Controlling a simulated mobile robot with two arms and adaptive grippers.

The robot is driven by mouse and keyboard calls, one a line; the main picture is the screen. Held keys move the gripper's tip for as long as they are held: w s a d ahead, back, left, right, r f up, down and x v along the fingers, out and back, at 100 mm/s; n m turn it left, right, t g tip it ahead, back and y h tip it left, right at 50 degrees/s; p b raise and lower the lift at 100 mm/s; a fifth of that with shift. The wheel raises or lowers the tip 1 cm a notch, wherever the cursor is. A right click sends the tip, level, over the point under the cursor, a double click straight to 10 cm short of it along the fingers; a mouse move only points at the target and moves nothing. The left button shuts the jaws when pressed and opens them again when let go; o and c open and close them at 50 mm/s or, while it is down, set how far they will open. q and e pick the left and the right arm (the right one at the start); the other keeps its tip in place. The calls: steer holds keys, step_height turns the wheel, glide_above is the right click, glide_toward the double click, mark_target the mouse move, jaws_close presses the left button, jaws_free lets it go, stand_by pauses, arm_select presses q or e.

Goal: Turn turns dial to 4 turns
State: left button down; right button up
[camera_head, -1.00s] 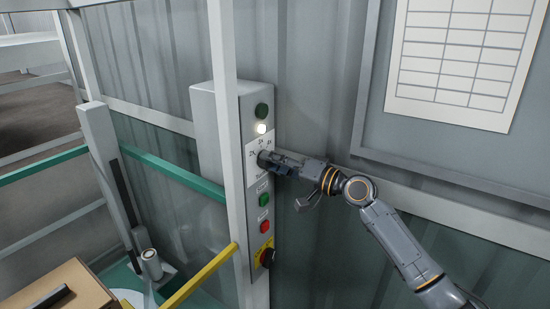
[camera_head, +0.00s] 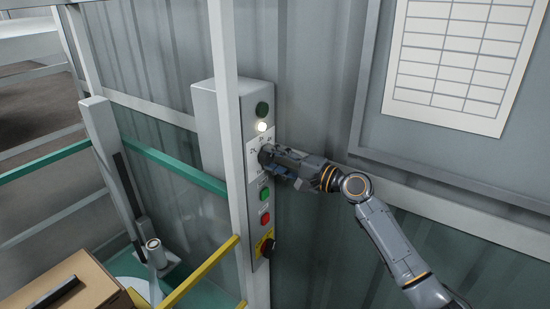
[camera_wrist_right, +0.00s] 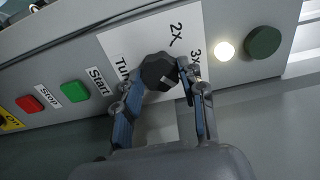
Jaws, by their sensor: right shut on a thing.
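The turns dial is a dark faceted knob (camera_wrist_right: 158,72) on a white label plate (camera_wrist_right: 120,40) with the marks 2x and 3x and part of the word "Turns" in the right wrist view. My right gripper (camera_wrist_right: 160,84) is shut on the knob, with one finger on each side. A light pointer mark shows on the knob near the right finger. In the head view my right gripper (camera_head: 270,157) covers most of the dial on the grey control box (camera_head: 231,100). A 4 mark cannot be made out. My left gripper is not in view.
A lit white lamp (camera_head: 261,127) and a dark green one (camera_head: 262,109) sit above the dial. Below are a green Start button (camera_head: 264,194), a red Stop button (camera_head: 264,219) and a dark rotary switch (camera_head: 267,248). A grey post (camera_head: 226,130) stands close in front of the box.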

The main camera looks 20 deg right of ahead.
stand_by(0.3)
steer(key=o, duration=1.1)
steer(key=shift+o, duration=0.2)
steer(key=shift+d, duration=0.1)
steer(key=v, duration=1.2)
